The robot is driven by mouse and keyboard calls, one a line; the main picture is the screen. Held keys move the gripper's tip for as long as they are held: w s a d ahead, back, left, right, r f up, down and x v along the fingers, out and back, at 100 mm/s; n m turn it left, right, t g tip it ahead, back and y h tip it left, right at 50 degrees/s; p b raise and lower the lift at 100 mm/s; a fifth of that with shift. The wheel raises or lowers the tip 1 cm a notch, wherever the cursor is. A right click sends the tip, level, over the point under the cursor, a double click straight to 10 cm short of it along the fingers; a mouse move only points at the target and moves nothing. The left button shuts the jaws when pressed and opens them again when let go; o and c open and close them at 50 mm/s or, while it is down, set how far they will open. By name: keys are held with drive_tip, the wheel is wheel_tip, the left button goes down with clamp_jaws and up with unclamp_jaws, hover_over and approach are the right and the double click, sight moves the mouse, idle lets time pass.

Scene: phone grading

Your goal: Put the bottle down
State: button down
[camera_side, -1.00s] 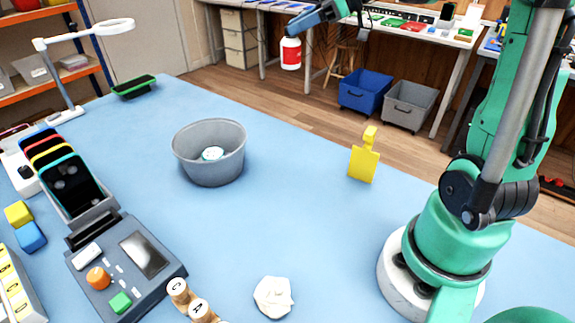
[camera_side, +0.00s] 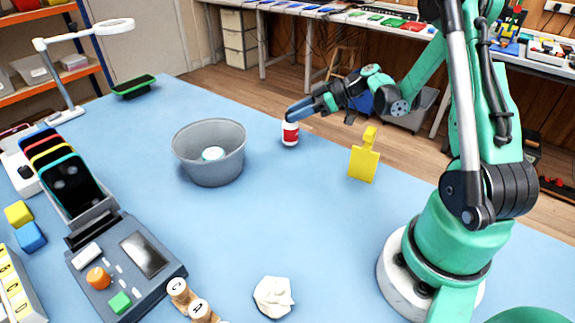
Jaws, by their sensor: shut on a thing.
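A small red and white bottle (camera_side: 290,134) is upright at the back of the blue table (camera_side: 255,220), to the right of the grey bowl. My gripper (camera_side: 292,114) is shut on the bottle's upper part, reaching in from the right, and hides its top. The bottle's base appears at or very near the table surface; I cannot tell for sure whether it touches.
The grey bowl (camera_side: 210,178) holds a small whitish item (camera_side: 213,153). A yellow spray-shaped piece (camera_side: 364,160) stands right of the bottle. A crumpled white lump (camera_side: 273,297) and a grey grading device (camera_side: 125,265) are nearer the front. The table's middle is clear.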

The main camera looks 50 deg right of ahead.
drive_tip(key=shift+f, duration=0.65)
drive_tip(key=shift+f, duration=0.15)
drive_tip(key=c, duration=0.6)
unclamp_jaws()
